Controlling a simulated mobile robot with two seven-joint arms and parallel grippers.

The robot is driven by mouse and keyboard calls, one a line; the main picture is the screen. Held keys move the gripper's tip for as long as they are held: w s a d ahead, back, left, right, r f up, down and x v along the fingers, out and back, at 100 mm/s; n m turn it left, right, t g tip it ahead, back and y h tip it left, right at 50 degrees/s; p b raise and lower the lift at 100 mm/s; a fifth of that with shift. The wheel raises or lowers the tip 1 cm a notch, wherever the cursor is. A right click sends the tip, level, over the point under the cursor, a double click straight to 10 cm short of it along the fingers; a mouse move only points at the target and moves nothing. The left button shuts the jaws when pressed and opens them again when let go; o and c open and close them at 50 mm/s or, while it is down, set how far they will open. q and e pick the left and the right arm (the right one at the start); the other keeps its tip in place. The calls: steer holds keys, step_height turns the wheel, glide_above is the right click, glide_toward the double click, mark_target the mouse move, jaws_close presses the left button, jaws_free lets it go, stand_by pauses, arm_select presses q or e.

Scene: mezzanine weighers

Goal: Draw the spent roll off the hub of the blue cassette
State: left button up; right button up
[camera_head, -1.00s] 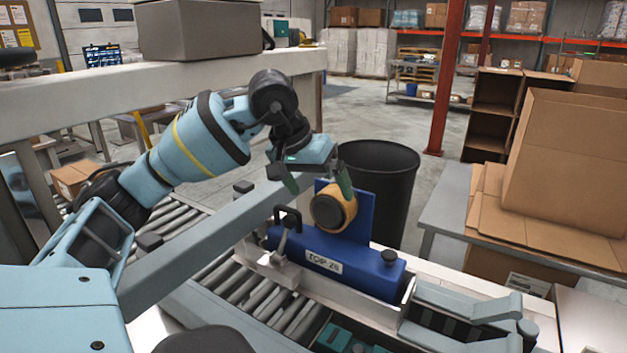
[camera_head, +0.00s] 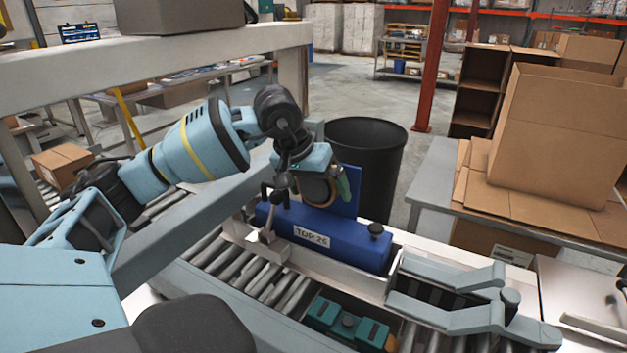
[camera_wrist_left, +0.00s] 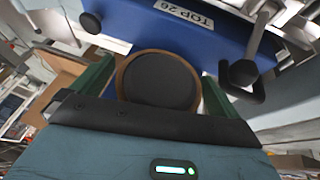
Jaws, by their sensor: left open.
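The blue cassette (camera_head: 340,243), labelled TOP 26, sits on a pale ledge beside the rollers, its upright blue plate (camera_head: 346,180) behind the roll. The spent roll (camera_head: 320,191), tan with a dark round face, is on the cassette at that plate; the hub itself is not distinct. In the left wrist view the roll (camera_wrist_left: 160,80) shows end-on. My left gripper (camera_head: 314,187) is open, its green fingers on either side of the roll. In the wrist view a small gap shows beside each finger. My right gripper is not in view.
A black-knobbed clamp lever (camera_head: 267,215) stands close to the gripper at the cassette's left end. A black bin (camera_head: 375,160) is behind. Cartons (camera_head: 550,135) fill the right table. A grey beam (camera_head: 190,225) runs under my arm.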

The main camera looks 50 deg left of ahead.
arm_select(q)
steer(key=c, duration=0.9)
steer(key=shift+c, duration=0.2)
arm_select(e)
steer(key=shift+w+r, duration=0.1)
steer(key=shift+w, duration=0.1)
arm_select(q)
steer(key=shift+r, duration=0.25)
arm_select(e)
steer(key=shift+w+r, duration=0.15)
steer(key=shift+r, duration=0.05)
arm_select(q)
steer(key=shift+s+d, duration=0.2)
steer(key=shift+s, duration=0.65)
steer(key=shift+s+d+f, duration=0.1)
steer(key=shift+s+d, duration=0.4)
steer(key=shift+s, duration=0.3)
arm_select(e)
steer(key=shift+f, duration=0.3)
